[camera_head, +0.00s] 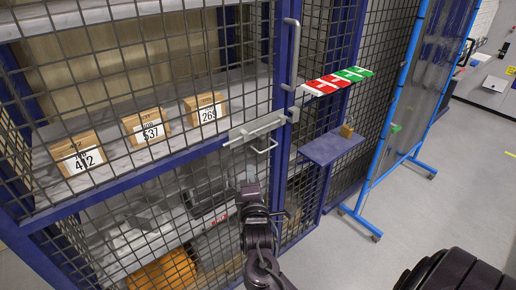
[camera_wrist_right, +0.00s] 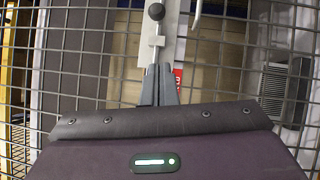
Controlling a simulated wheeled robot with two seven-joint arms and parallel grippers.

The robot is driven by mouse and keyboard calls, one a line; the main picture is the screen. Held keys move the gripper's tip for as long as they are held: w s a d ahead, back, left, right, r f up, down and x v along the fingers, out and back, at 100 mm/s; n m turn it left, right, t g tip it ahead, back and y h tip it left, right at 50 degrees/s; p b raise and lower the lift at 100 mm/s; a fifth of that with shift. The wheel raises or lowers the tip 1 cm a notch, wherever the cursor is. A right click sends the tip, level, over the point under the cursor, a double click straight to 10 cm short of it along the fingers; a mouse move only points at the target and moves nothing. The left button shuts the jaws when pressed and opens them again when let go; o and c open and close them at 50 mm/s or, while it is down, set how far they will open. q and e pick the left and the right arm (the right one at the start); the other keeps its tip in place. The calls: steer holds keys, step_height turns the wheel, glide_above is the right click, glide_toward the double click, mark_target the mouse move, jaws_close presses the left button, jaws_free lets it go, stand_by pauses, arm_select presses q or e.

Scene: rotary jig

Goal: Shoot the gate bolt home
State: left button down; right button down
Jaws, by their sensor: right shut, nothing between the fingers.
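The gate (camera_head: 215,150) is blue-framed wire mesh. Its pale bolt and plate (camera_head: 257,127) lie near the gate's right edge, beside the blue post. I cannot tell how far the bolt reaches into the post's bracket (camera_head: 293,114). My right gripper (camera_head: 249,172) is below the bolt, in front of the mesh. In the right wrist view, its fingers (camera_wrist_right: 158,84) are shut and empty, pointing at a thin rod below a small pale block. A dark round knob (camera_wrist_right: 156,12) and the pale plate (camera_wrist_right: 176,35) are above them. Contact cannot be told. My left gripper is out of view.
A brass padlock (camera_head: 347,131) sits on a blue shelf (camera_head: 330,147) right of the post. Red and green signs (camera_head: 326,85) are above. Numbered boxes (camera_head: 145,125) stand behind the mesh.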

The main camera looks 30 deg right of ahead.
steer(key=w+d+r+p, duration=0.1)
steer(key=w+d+p, duration=0.1)
steer(key=w+d, duration=0.4)
steer(key=shift+w+d+r+p, duration=0.2)
steer(key=shift+d+r+p, duration=0.05)
steer(key=shift+d+p, duration=0.1)
steer(key=shift+d, duration=0.1)
steer(key=d, duration=0.5)
steer(key=shift+w+d+r, duration=0.15)
steer(key=shift+d, duration=0.25)
